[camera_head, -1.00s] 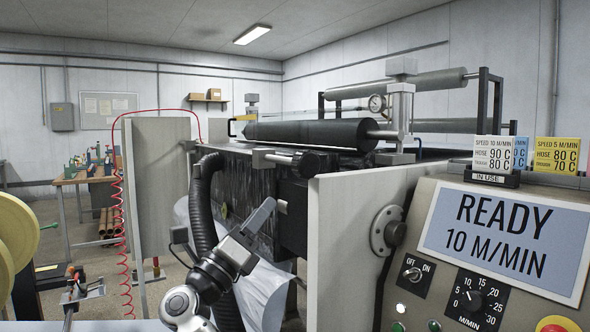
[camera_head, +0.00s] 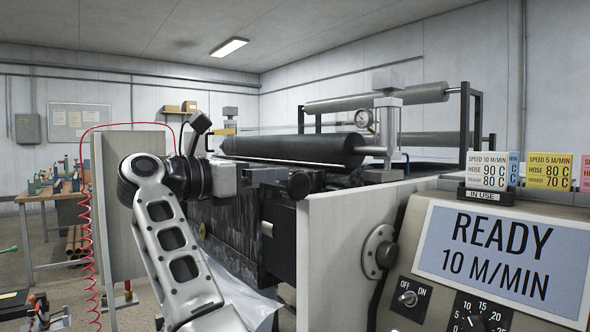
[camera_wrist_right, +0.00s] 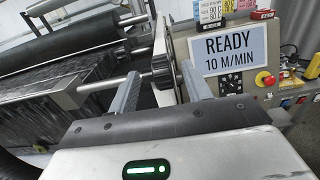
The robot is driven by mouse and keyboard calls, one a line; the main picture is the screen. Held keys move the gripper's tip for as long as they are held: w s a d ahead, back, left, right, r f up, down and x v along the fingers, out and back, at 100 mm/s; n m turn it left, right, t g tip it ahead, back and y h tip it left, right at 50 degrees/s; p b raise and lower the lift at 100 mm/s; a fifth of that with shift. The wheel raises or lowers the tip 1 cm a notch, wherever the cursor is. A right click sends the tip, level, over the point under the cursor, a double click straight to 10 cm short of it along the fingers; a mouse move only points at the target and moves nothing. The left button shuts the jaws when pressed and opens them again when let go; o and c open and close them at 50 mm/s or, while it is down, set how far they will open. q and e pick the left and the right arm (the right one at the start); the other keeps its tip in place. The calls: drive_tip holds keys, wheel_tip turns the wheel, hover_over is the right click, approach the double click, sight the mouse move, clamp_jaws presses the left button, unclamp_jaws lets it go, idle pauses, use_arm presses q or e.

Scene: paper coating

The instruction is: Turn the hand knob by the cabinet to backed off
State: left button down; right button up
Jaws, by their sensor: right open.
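The black hand knob (camera_head: 299,184) sits on the end of a metal shaft at the near side of the coating machine, left of the control cabinet (camera_head: 440,200). My right gripper (camera_head: 272,176) is raised beside it, to its left. In the right wrist view the jaws (camera_wrist_right: 160,82) stand open, one finger on each side of the knob (camera_wrist_right: 161,68). The knob shows between or just beyond the fingertips; I cannot tell whether they touch it. The shaft (camera_wrist_right: 103,84) runs left from the knob. My left gripper is out of view.
A cream side panel (camera_head: 335,240) with a black round fitting (camera_head: 387,254) stands between machine and cabinet. The dark roller (camera_head: 295,149) lies behind the knob. A red coiled hose (camera_head: 88,220) hangs at the left. The cabinet screen (camera_head: 497,257) reads READY 10 M/MIN.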

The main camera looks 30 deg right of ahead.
sight(291, 171)
drive_tip(key=d, duration=0.7)
drive_tip(key=shift+w+p, duration=0.3)
drive_tip(key=shift+p, duration=0.1)
drive_tip(key=c, duration=1)
